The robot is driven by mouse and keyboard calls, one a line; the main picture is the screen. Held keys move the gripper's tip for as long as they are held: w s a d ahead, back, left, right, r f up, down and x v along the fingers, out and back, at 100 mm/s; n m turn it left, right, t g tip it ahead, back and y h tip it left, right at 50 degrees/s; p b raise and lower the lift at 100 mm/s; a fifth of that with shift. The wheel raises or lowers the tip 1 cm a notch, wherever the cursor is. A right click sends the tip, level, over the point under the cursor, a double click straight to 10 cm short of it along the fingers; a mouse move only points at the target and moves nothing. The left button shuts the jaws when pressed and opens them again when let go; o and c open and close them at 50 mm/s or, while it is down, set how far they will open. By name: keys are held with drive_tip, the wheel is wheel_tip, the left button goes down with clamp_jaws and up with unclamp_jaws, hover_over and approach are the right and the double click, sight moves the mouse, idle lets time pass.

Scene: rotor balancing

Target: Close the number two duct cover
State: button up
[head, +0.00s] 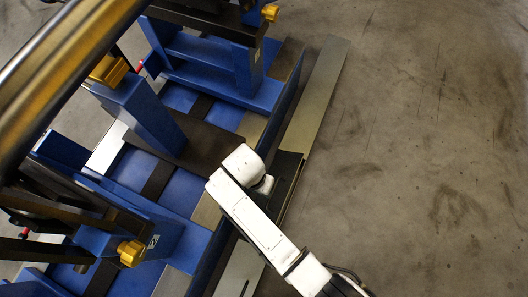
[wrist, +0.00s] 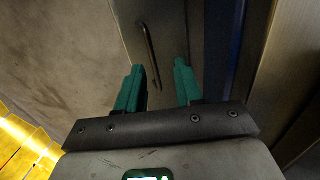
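In the wrist view, a grey metal panel (wrist: 128,28) carries a slim dark bar handle (wrist: 149,48); it looks like a duct cover, but no number is readable on it. My gripper (wrist: 159,66) has two green fingers, set apart. The handle's near end reaches into the gap between them. I cannot tell whether a finger touches it. My fingers are hidden in that view.
The blue machine frame (head: 212,62) with yellow knobs (head: 131,252) stands to the left. A thick shiny shaft (head: 62,62) crosses the upper left. Bare concrete floor (head: 430,130) lies open to the right. Something yellow (wrist: 25,148) shows at the wrist view's lower left.

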drive_tip(key=f, duration=0.1)
drive_tip(key=f+b, duration=0.1)
drive_tip(key=f, duration=0.1)
drive_tip(key=f+b, duration=0.1)
drive_tip(key=f, duration=0.1)
drive_tip(key=shift+s+d, duration=0.2)
drive_tip(key=shift+d, duration=0.2)
drive_tip(key=shift+c, duration=0.5)
clamp_jaws()
idle(0.5)
drive_tip(key=shift+o, duration=0.5)
unclamp_jaws()
wheel_tip(320, 180, up, 11)
drive_tip(key=a+p, duration=0.2)
drive_tip(key=p, duration=0.3)
drive_tip(key=shift+w+f+p, duration=0.15)
drive_tip(key=shift+w+p, duration=0.25)
